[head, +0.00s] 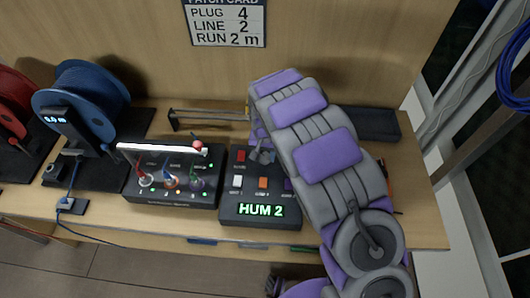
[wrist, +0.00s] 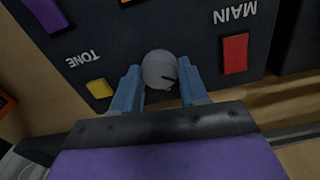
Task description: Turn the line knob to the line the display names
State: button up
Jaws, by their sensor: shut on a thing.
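The display (head: 261,209) on the front of the dark control box (head: 231,222) reads "HUM 2" in green. My gripper (head: 262,157) is over the back of this box. In the wrist view a grey round knob (wrist: 158,66) with a dark pointer mark sits between the two blue fingers of my gripper (wrist: 159,84). The fingers are shut on it from both sides. The mark runs slantwise, toward the right finger. No line label by the knob can be read. In the head view the gripper and arm hide most of the knob.
A red switch (wrist: 235,54) marked MAIN and a yellow one (wrist: 99,88) marked TONE flank the knob. A patch box (head: 172,199) with plugs stands left of the control box. The wall card (head: 226,22) reads PLUG 4, LINE 2, RUN 2 m. A blue reel (head: 85,98) is further left.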

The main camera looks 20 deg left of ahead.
jog(key=m+p, duration=0.2)
jog(key=m, duration=0.3)
jog(key=shift+r+p, duration=0.1)
jog(key=shift+p, duration=0.3)
jog(key=m, duration=0.5)
jog(key=shift+a+m+p, duration=0.1)
jog(key=shift+m+p, duration=0.2)
jog(key=shift+p, duration=0.1)
jog(key=o, duration=1)
jog(key=shift+a, duration=0.1)
jog(key=shift+o, duration=0.2)
